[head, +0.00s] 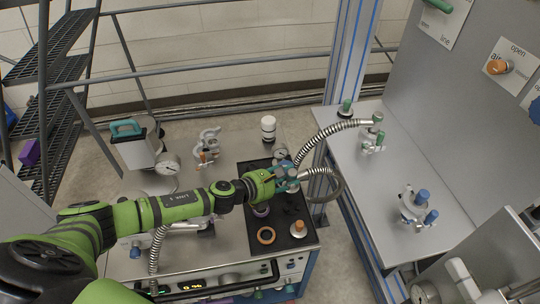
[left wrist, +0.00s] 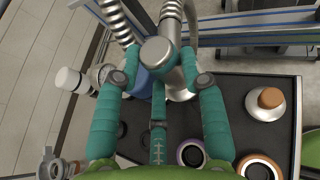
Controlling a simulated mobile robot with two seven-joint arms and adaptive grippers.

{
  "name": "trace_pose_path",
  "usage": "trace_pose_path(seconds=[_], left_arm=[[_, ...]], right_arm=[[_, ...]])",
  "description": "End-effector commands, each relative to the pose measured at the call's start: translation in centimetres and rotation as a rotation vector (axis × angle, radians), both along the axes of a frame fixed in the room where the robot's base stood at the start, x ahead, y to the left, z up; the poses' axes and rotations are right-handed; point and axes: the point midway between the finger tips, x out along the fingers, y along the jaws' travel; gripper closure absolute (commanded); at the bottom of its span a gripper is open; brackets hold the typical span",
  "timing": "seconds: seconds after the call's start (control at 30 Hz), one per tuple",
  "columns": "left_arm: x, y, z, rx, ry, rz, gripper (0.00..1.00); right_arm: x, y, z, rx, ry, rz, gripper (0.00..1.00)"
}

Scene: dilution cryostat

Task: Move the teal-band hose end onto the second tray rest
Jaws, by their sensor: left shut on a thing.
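My left gripper (head: 285,178) is over the far part of the black tray (head: 284,242). In the left wrist view its teal fingers (left wrist: 160,78) are shut on a metal hose end (left wrist: 157,52) with a round, light-coloured cap. A corrugated metal hose (head: 325,182) loops beside the gripper. No teal band can be told apart from the teal fingers. On the tray lie a purple-rimmed ring (left wrist: 191,154) and an orange ring (head: 266,235); I cannot tell which is the second rest. My right gripper is not in view.
A silver fitting with an orange-brown top (head: 298,228) stands on the tray's right side. Another corrugated hose (head: 325,133) arcs to a green-knobbed valve (head: 377,118) over the right bench (head: 385,200). A white-topped cylinder (head: 268,127) and a clamp fitting (head: 207,145) stand behind.

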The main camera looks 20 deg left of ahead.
Motion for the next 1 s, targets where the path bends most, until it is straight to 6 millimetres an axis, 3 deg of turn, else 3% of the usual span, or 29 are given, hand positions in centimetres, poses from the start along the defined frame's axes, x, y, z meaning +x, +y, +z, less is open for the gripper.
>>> trace_pose_path(seconds=[0.13,0.37,1.0], left_arm=[[-0.4,-1.0,-1.0,-0.005,0.012,0.013,1.00],[-0.5,-1.1,-2.1,-0.004,0.013,0.015,1.00],[-0.5,-1.1,-7.3,-0.005,0.013,0.014,1.00]], right_arm=[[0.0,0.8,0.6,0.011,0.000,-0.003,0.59],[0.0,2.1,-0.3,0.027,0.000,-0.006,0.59],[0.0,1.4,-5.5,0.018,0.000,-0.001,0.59]])
